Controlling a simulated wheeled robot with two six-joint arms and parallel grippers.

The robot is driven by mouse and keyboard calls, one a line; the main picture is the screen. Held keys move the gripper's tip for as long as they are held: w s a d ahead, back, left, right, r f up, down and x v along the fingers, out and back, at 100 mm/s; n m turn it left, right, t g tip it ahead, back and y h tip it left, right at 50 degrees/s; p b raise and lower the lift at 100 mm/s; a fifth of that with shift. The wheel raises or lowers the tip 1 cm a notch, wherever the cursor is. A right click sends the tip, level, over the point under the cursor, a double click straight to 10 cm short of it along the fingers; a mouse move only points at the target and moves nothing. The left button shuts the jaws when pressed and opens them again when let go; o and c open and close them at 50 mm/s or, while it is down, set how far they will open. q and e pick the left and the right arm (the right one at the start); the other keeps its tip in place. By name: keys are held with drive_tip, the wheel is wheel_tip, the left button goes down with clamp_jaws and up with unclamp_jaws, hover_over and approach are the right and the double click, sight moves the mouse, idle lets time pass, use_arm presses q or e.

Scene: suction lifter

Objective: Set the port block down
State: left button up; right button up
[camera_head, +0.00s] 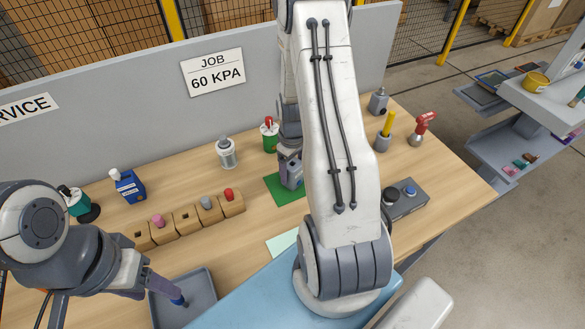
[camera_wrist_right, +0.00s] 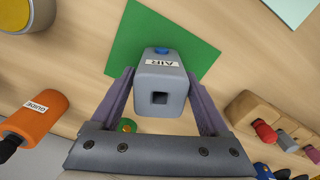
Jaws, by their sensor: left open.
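The port block (camera_wrist_right: 160,88) is grey, with an AIR label, a dark square opening and a bit of blue at its far end. In the right wrist view it is between the fingers of my right gripper (camera_wrist_right: 161,78), which is shut on it. It overlaps the green mat (camera_wrist_right: 180,40). In the head view the block (camera_head: 292,178) is over the mat (camera_head: 274,190), partly hidden by my right arm; I cannot tell whether it touches. My left gripper (camera_head: 168,290) is open over the grey tray (camera_head: 208,300), near a small blue part.
A row of wooden blocks (camera_head: 163,230) with coloured knobs stands left of the mat. A clear-bodied canister (camera_head: 226,152) and a green-and-red item (camera_head: 269,133) stand behind it. A grey button box (camera_head: 411,200) is to the right. An orange GUIDE cylinder (camera_wrist_right: 38,117) lies at the wrist view's left.

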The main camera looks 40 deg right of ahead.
drive_tip(key=shift+o, duration=0.2)
drive_tip(key=shift+r, duration=0.3)
wheel_tip(320, 180, up, 12)
drive_tip(key=b, duration=0.1)
drive_tip(key=shift+b, duration=0.35)
drive_tip(key=s+a+r+n, duration=0.1)
drive_tip(key=s+a+r, duration=0.15)
drive_tip(key=a, duration=0.75)
drive_tip(key=s+a+r+n, duration=0.1)
drive_tip(key=a+r+n, duration=0.15)
drive_tip(key=a, duration=0.75)
drive_tip(key=s+a+r+n+y, duration=0.1)
drive_tip(key=s+a+r+n, duration=0.1)
drive_tip(key=s+a, duration=0.9)
drive_tip(key=s, duration=0.2)
drive_tip(key=shift+s, duration=0.4)
idle(0.9)
